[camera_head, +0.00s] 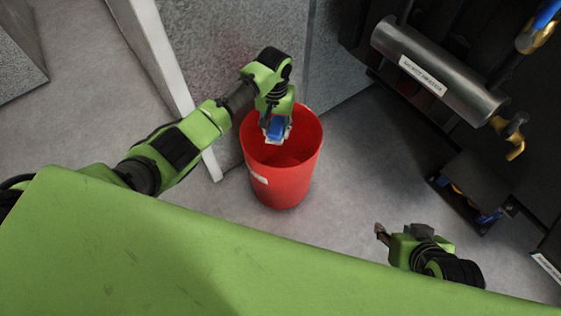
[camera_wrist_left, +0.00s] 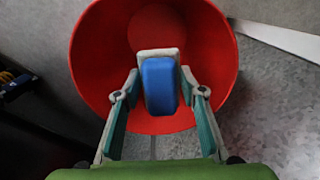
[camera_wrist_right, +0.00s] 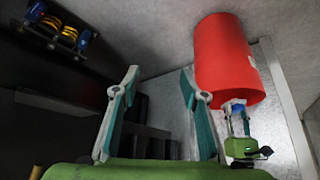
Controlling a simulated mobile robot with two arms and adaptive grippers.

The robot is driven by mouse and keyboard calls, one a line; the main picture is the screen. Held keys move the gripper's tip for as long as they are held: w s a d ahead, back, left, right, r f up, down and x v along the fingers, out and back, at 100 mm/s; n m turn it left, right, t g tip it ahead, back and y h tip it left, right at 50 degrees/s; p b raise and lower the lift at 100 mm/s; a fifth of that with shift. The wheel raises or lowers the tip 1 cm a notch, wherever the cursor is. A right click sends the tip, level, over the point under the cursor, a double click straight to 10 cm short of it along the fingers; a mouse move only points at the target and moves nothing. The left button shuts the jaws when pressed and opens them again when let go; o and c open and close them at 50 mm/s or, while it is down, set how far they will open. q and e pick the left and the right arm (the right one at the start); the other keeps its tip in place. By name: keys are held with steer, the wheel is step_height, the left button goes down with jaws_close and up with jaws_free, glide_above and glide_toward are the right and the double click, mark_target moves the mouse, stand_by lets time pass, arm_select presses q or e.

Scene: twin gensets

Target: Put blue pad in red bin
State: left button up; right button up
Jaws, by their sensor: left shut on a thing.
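The blue pad (camera_head: 275,127) is between the fingers of my left gripper (camera_head: 276,139), which is shut on it. In the left wrist view the pad (camera_wrist_left: 159,85) is a blue block with a pale grey part at its far end, seen against the bin's inside. The red bin (camera_head: 284,186) stands upright on the floor, with a white label on its side. My left gripper and the pad are over its open mouth. The bin also shows in the right wrist view (camera_wrist_right: 224,58). My right gripper (camera_wrist_right: 158,75) is open and empty, away from the bin.
A white post (camera_head: 165,60) and a grey panel (camera_head: 215,45) stand close behind the bin. Dark machinery with a labelled metal cylinder (camera_head: 437,72) is at the upper right. Grey floor (camera_head: 350,160) is clear to the right of the bin.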

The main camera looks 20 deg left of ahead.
arm_select(q)
steer(key=shift+f+b, duration=0.7)
steer(key=shift+f, duration=0.1)
arm_select(e)
steer(key=w+a+r+t+y, duration=0.1)
steer(key=w+a+r+t, duration=0.1)
steer(key=w, duration=0.4)
steer(key=shift+r+t, duration=0.45)
steer(key=shift+t, duration=0.15)
arm_select(q)
steer(key=o, duration=1.2)
steer(key=shift+c, duration=0.2)
step_height(320, 180, up, 12)
